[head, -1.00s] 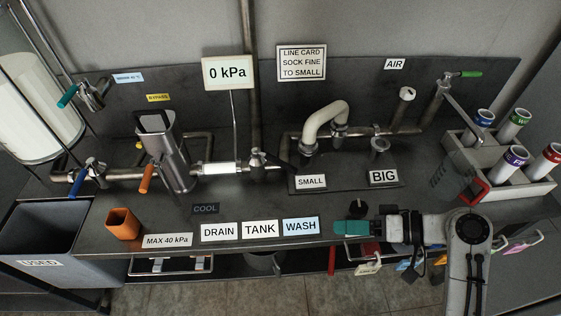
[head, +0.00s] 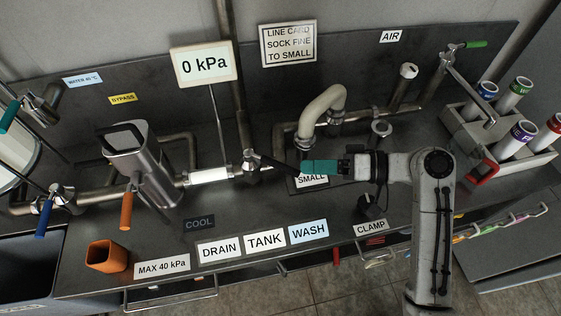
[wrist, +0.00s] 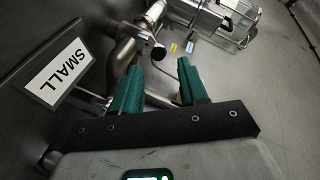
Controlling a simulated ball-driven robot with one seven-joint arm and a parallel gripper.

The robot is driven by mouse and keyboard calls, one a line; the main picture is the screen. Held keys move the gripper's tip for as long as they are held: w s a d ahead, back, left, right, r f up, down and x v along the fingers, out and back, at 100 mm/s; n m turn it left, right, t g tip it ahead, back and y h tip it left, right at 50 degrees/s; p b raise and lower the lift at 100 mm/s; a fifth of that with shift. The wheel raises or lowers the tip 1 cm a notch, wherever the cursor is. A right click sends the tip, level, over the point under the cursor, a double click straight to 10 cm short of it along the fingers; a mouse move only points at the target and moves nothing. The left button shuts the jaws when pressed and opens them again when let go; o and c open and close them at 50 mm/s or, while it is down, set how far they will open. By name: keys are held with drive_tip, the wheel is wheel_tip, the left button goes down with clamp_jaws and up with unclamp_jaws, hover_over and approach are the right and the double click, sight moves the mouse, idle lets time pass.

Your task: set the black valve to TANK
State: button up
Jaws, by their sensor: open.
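The black valve's handle (head: 277,165) sticks out to the right from a metal valve body (head: 250,160) on the pipe, toward the SMALL card. The TANK label (head: 265,240) lies on the bench below the valve, between the DRAIN label (head: 220,248) and the WASH label (head: 308,231). My gripper (head: 304,167) is at the right end of the handle, its teal fingers pointing left. In the wrist view my gripper (wrist: 157,75) is open, with a gap between the fingers.
The SMALL card (wrist: 54,79) is close beside my gripper. A curved beige hose (head: 318,108) rises behind it. A steel jug-like housing (head: 145,165) with an orange handle (head: 126,210) stands left. A pressure sign (head: 204,64) stands behind the valve. The bench front around the labels is clear.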

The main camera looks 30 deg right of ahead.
sight(283, 165)
drive_tip(key=x, duration=0.7)
drive_tip(key=shift+w+a+f, duration=0.1)
drive_tip(key=shift+a, duration=0.1)
clamp_jaws()
idle(0.4)
